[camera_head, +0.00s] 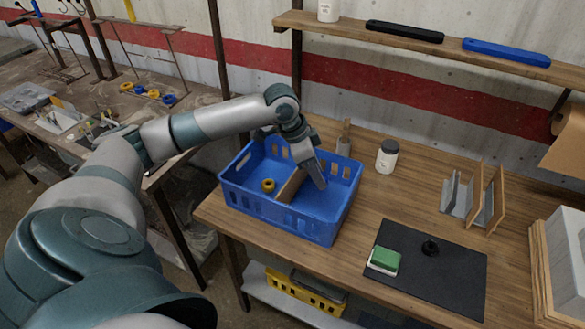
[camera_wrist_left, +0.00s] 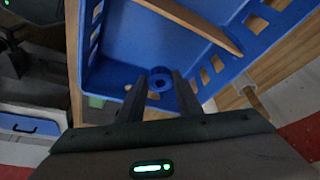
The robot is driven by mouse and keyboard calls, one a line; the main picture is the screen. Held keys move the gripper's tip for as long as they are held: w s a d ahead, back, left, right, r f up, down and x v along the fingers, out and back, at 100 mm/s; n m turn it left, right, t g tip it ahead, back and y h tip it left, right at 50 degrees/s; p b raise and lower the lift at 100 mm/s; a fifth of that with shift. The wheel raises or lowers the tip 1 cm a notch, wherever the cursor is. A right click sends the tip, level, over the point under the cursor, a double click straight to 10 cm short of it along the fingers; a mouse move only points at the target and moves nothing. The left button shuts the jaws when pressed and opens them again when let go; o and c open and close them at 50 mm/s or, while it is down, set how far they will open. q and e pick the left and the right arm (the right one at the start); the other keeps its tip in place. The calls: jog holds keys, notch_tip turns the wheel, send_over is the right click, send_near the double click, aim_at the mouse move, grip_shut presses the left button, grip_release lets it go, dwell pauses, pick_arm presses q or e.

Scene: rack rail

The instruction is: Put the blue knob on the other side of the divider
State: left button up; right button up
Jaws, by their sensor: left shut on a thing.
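The blue crate (camera_head: 290,223) stands on the wooden table, with a brown divider (camera_head: 291,186) across its inside. A yellow knob (camera_head: 268,185) lies in the compartment left of the divider. My left gripper (camera_head: 317,176) reaches down into the compartment right of the divider. In the left wrist view, my left gripper (camera_wrist_left: 162,82) is shut on the blue knob (camera_wrist_left: 158,83), a ring with a dark centre. The divider (camera_wrist_left: 190,20) lies beyond it there. The blue knob is hidden in the head view. I cannot tell whether it touches the crate floor. My right gripper is out of view.
A jar (camera_head: 387,157) stands right of the crate. A dark mat (camera_head: 440,277) with a green-topped block (camera_head: 384,261) and a black piece (camera_head: 430,248) lies in front of it. A rack with upright panels (camera_head: 475,198) stands farther right. A shelf (camera_head: 400,40) runs above.

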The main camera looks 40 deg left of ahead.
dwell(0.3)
pick_arm(q)
jog(key=shift+f+p, duration=0.3)
jog(key=shift+f, duration=0.25)
jog(key=p, duration=0.1)
send_over(320, 207)
jog(key=s+a, duration=0.1)
notch_tip(320, 207, down, 4)
jog(key=shift+s+a+f, duration=0.1)
jog(key=shift+a+f, duration=0.05)
jog(key=shift+f, duration=0.4)
jog(key=shift+f, duration=0.1)
jog(key=shift+f+p, duration=0.55)
jog(key=shift+f, duration=0.1)
jog(key=shift+f+p, duration=0.3)
jog(key=shift+f, duration=0.9)
